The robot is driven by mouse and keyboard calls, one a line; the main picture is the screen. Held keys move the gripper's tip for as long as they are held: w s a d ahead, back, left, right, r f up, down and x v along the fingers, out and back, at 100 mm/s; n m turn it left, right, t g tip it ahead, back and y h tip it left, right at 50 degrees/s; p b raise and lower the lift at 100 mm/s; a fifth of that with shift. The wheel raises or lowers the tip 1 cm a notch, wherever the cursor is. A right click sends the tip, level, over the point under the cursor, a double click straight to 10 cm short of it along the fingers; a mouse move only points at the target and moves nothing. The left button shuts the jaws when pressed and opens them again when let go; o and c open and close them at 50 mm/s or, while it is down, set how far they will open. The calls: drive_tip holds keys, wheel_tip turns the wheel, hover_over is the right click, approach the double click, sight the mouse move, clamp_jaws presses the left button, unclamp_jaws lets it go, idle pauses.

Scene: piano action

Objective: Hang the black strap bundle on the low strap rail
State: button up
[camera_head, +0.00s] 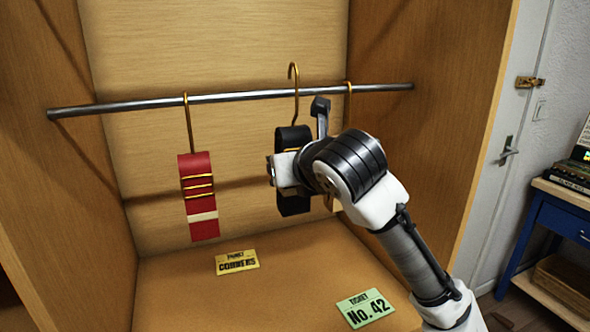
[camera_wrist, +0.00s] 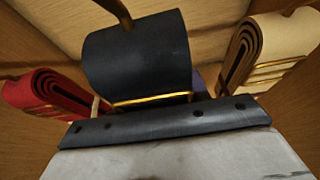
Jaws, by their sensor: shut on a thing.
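The black strap bundle (camera_head: 293,137) is in my gripper (camera_head: 282,170), in front of the low strap rail (camera_head: 240,96). Its brass hook (camera_head: 296,108) points up. The hook's curved top stands clearly above the rail, higher than the other hooks; it does not rest on the bar. In the wrist view the black bundle (camera_wrist: 140,58) fills the middle, with a gold band near the dark gripper edge (camera_wrist: 165,123). My gripper is shut on the bundle; its fingertips are mostly hidden. I cannot tell whether the hook's opening is over the bar.
A red strap bundle (camera_head: 198,190) hangs on the rail to the left. A tan bundle (camera_wrist: 275,50) hangs to the right, mostly hidden behind my arm in the head view. Yellow (camera_head: 237,262) and green (camera_head: 365,308) tickets lie on the cabinet floor. Bare rail lies between red and black.

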drive_tip(key=shift+w+a+f+b, duration=0.25)
drive_tip(key=shift+w+f+b, duration=0.3)
drive_tip(key=shift+w+f, duration=0.2)
drive_tip(key=shift+w+a+f+b, duration=0.25)
drive_tip(key=shift+w+f+b, duration=0.25)
drive_tip(key=shift+w+f, duration=0.25)
drive_tip(key=o, duration=1.2)
